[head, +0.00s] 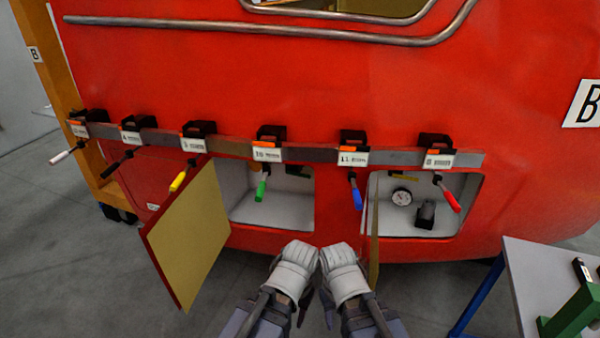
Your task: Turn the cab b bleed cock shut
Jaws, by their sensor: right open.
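The red cab front (330,80) carries a "B" plate (588,104) at the right. A grey rail (315,154) across it bears several black-bodied units with number tags and coloured handles: white (62,157), black (117,164), yellow (178,182), green (261,190), blue (356,197) and red (451,201). The handles hang at a slant or nearly straight down. The tag wording is too small to tell which is the bleed cock. My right gripper (345,262) is open, below the blue handle and apart from it. My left gripper (293,270) is close beside it; its jaws cannot be made out.
Two recesses open below the rail. The right recess holds a round gauge (401,197) and a small black fitting (426,213). A yellow-faced hatch door (190,240) swings out at the left; a narrow door (373,240) stands edge-on. A grey table (545,285) is lower right.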

